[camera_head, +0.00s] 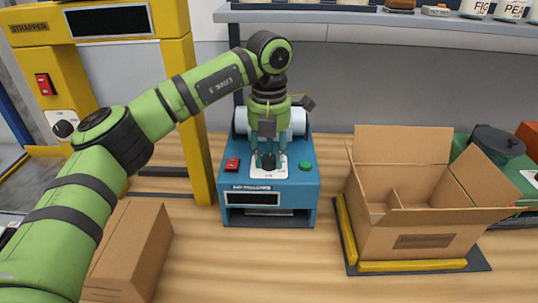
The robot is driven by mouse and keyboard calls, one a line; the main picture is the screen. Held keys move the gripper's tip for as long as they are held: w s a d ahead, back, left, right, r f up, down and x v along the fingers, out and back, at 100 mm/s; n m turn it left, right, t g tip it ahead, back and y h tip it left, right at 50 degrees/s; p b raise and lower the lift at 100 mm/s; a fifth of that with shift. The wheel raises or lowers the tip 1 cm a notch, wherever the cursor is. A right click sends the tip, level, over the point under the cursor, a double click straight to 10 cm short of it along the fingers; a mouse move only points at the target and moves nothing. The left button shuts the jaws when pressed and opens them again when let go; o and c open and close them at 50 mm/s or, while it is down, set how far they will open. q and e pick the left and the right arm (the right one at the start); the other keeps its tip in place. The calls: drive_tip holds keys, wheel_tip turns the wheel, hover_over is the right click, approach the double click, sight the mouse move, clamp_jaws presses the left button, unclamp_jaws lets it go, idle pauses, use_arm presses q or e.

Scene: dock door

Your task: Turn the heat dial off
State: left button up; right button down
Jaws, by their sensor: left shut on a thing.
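A blue machine (269,189) stands on the wooden bench, with a white plate (258,173) on its sloped face. A small black dial (268,163) sits on that plate. My left gripper (268,159) points straight down at the plate, and its fingers are shut on the dial. The fingers partly hide the dial, so its pointer and setting cannot be read. My right gripper is not in view.
An open cardboard box (424,232) stands right, a closed carton (128,251) left. A yellow strapper frame (201,120) with another black dial (63,129) is at left. A shelf (340,18) runs above.

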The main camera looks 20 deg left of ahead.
sight(269, 157)
use_arm(q)
drive_tip(key=shift+n, duration=0.9)
drive_tip(key=o, duration=1.1)
drive_tip(key=shift+o, duration=0.2)
wheel_tip(269, 157, up, 12)
